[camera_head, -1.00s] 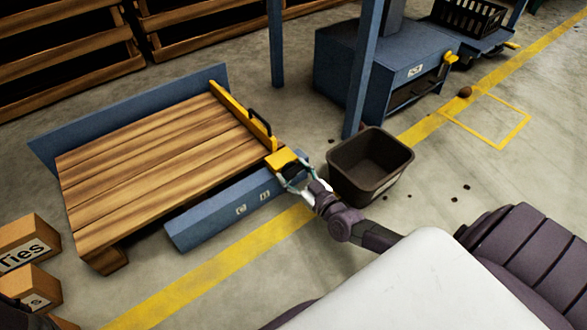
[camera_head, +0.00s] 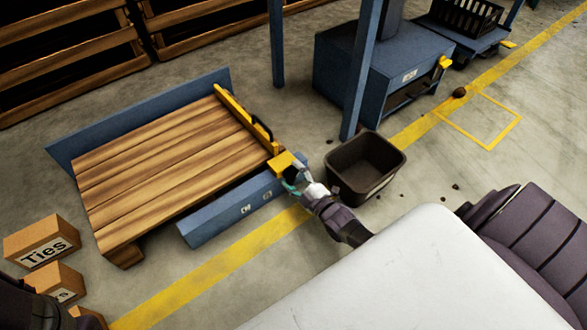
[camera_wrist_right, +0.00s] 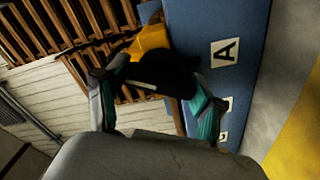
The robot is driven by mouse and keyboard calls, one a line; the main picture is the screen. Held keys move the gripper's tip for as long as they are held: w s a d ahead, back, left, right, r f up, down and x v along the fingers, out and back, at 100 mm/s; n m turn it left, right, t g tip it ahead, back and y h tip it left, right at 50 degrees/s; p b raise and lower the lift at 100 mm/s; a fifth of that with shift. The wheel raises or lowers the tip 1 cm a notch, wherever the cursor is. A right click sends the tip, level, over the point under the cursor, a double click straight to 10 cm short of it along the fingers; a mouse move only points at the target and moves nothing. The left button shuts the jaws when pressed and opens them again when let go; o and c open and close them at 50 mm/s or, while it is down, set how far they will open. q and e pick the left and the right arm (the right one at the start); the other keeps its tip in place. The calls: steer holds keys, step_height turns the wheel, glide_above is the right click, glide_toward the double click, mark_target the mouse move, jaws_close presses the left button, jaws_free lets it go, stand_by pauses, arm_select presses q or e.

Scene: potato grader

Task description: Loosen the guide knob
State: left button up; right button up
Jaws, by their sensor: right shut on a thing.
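The black guide knob (camera_wrist_right: 163,74) sits between the two fingers of my right gripper in the wrist view. It is below a yellow bracket (camera_wrist_right: 150,44). In the head view my right gripper (camera_head: 291,175) is at the near end of the yellow guide (camera_head: 245,117), beside its yellow end block (camera_head: 281,163). The gripper is shut on the knob, which its fingers mostly hide in the head view. My left gripper is not in view.
The guide lies across a wooden pallet (camera_head: 165,180) next to a blue rail with labels (camera_head: 222,217). A dark bin (camera_head: 366,167) stands close right of my right gripper. A blue post (camera_head: 362,75) rises behind it. Cardboard boxes (camera_head: 42,241) are at left.

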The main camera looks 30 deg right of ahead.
steer(key=n, duration=0.3)
steer(key=shift+p, duration=0.3)
steer(key=shift+f+n, duration=0.1)
steer(key=shift+n, duration=1.6)
steer(key=o, duration=1.2)
steer(key=shift+c, duration=0.2)
steer(key=s, duration=1.2)
steer(key=shift+d, duration=0.45)
